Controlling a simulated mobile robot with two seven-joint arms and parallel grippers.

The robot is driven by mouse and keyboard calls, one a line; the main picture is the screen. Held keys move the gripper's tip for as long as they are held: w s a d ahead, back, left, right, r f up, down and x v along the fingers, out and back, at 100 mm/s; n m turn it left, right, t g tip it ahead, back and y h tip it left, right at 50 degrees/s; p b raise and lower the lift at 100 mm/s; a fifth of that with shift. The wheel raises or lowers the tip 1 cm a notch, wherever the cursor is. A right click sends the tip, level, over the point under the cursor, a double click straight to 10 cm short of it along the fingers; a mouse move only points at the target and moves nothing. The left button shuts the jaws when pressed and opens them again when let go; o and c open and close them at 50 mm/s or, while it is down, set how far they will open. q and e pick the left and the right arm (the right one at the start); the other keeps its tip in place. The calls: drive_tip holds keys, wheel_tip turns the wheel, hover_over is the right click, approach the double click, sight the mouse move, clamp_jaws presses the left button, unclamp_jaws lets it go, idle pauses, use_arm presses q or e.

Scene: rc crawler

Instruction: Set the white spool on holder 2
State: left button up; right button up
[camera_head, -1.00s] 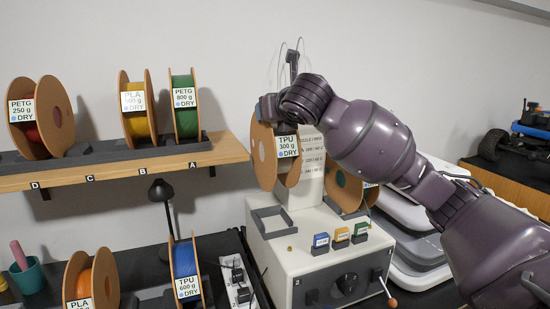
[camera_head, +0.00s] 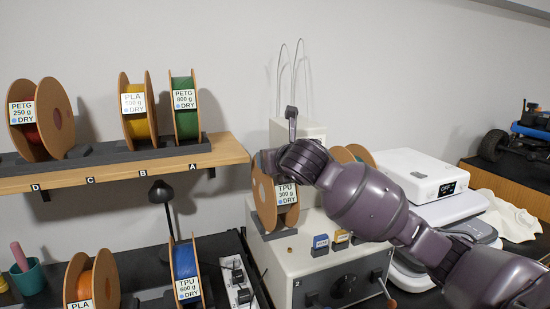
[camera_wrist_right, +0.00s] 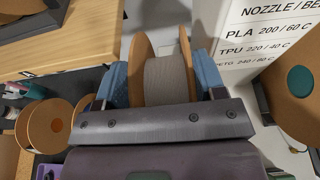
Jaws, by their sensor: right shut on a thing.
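The white spool (camera_head: 267,203), its winding pale grey-white between brown flanges, carries a "TPU 300 g DRY" label in the head view. It stands upright, low over a dark grey cradle (camera_head: 256,220) on top of the white machine with a "2" on its front; whether it rests there is hidden. My right gripper (camera_head: 268,160) reaches over it from the right. In the right wrist view its two blue fingers (camera_wrist_right: 165,75) are shut on the spool (camera_wrist_right: 168,80), one at each side. My left gripper is not in view.
The white machine (camera_head: 345,262) has coloured tabs (camera_head: 320,245) and a knob close by. A second spool (camera_head: 352,154) stands behind my arm. A shelf (camera_head: 225,152) with several spools is at left; a blue spool (camera_head: 185,262) and an orange one (camera_head: 92,275) stand below.

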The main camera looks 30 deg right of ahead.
drive_tip(key=shift+f, duration=0.2)
drive_tip(key=o, duration=1.6)
drive_tip(key=shift+r, duration=0.35)
use_arm(q)
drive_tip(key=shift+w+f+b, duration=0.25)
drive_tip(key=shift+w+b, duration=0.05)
drive_tip(key=shift+b, duration=0.55)
use_arm(e)
drive_tip(key=v, duration=1.2)
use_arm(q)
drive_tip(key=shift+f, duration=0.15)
use_arm(e)
drive_tip(key=shift+s+f, duration=0.1)
